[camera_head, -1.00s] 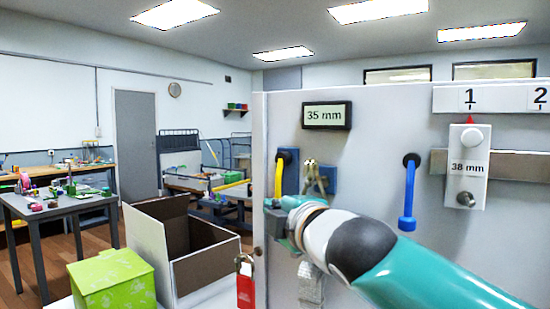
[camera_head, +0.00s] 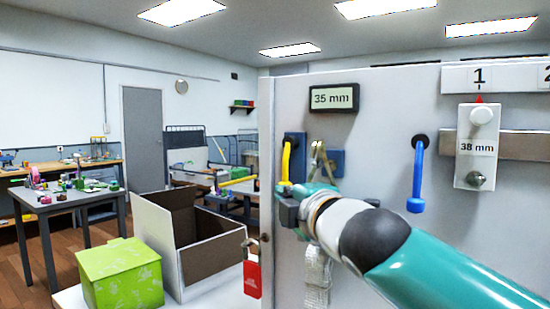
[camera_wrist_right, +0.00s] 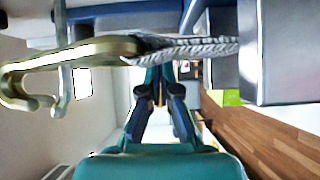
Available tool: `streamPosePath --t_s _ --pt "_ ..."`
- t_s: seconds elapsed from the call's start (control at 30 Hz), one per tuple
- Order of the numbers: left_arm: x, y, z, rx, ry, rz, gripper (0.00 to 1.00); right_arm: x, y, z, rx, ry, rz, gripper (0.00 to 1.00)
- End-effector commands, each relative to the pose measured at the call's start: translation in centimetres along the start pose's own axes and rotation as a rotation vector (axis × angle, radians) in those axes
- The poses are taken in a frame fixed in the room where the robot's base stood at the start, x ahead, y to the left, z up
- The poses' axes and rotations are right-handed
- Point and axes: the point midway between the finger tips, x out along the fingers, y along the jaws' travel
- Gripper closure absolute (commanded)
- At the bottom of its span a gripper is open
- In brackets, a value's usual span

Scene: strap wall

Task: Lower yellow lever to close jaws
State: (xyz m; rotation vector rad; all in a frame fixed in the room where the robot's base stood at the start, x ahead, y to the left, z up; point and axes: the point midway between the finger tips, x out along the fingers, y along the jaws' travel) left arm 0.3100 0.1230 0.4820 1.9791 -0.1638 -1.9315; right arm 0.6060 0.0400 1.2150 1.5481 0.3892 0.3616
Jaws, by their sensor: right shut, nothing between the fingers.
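The yellow lever (camera_head: 286,162) hangs down from a dark pivot on a blue block (camera_head: 296,148) on the grey wall panel. My right gripper (camera_head: 287,204) is at the lever's lower end, and its fingers partly hide that end. I cannot tell whether they touch it. In the right wrist view the fingers (camera_wrist_right: 160,97) are close together and hold nothing. To the right of the lever a brass hook (camera_head: 317,160) hangs by another blue block (camera_head: 337,163), with a grey strap (camera_head: 317,275) below. The hook shows large in the wrist view (camera_wrist_right: 70,62). My left gripper is out of view.
A blue lever (camera_head: 417,180) hangs farther right, beside a rail slider marked 38 mm (camera_head: 478,147). A display reads 35 mm (camera_head: 334,98). A red padlock (camera_head: 252,275) hangs at the panel's left edge. An open box (camera_head: 205,250) and a green box (camera_head: 120,275) stand left.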

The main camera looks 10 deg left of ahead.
Motion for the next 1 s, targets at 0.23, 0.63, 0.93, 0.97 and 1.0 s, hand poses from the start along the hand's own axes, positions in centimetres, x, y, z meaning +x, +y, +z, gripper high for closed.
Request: streamPosePath --t_s 0.23,0.63,0.93,0.97,1.0 --pt "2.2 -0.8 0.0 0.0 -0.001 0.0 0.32 -2.6 0.1 -2.2 -0.001 0.006 0.009 1.0" --pt "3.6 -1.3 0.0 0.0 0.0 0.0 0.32 -10.2 0.4 -2.2 -0.001 0.009 0.006 1.0" --pt "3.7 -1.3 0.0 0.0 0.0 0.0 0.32 -11.4 0.4 -2.2 -0.001 0.009 0.004 1.0" --pt "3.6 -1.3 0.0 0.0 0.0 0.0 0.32 -11.4 0.4 -2.3 -0.001 0.009 0.004 1.0" --pt "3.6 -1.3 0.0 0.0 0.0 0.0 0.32 -11.4 0.4 -2.3 -0.001 0.009 0.004 1.0"
